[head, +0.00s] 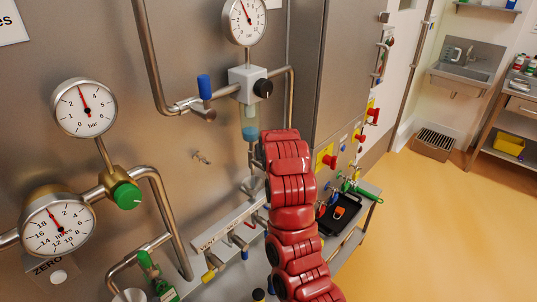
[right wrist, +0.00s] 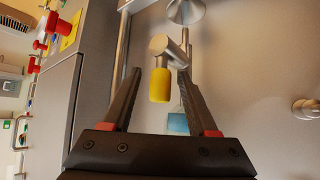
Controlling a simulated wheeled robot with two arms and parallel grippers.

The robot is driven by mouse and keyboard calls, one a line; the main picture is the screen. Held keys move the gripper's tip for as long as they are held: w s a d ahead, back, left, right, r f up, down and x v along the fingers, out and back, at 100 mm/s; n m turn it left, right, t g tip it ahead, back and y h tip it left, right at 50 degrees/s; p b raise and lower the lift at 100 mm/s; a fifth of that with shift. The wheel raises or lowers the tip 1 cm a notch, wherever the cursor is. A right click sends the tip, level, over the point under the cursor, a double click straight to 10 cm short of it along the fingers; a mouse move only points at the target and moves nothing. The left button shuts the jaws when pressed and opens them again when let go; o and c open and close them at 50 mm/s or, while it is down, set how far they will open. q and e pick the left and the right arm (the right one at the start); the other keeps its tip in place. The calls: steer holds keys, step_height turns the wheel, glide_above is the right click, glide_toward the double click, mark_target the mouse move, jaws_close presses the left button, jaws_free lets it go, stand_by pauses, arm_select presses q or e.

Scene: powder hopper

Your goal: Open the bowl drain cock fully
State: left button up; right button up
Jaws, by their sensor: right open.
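The drain cock has a yellow lever (right wrist: 160,85) on a silver body (right wrist: 166,46), seen in the right wrist view. The lever lies between the two dark fingers of my right gripper (right wrist: 159,72), which are open with a gap on each side of it. In the head view the clear bowl (head: 249,124) with blue liquid hangs under a white block. My red right arm reaches up beside it and hides the cock and the right gripper. My left gripper is not in view.
A flared silver piece (right wrist: 185,12) and pipes stand close to the fingertips. A blue-handled valve (head: 204,87), a green knob (head: 127,195) and gauges crowd the panel. A labelled rail (head: 228,226) runs below. Open floor (head: 440,215) lies at the right.

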steer(key=shift+s+r, duration=0.2)
steer(key=shift+s, duration=0.05)
steer(key=p+v, duration=0.4)
steer(key=v, duration=1.2)
steer(key=shift+s+r+p, duration=0.2)
steer(key=shift+r+p, duration=0.05)
steer(key=shift+p, duration=0.15)
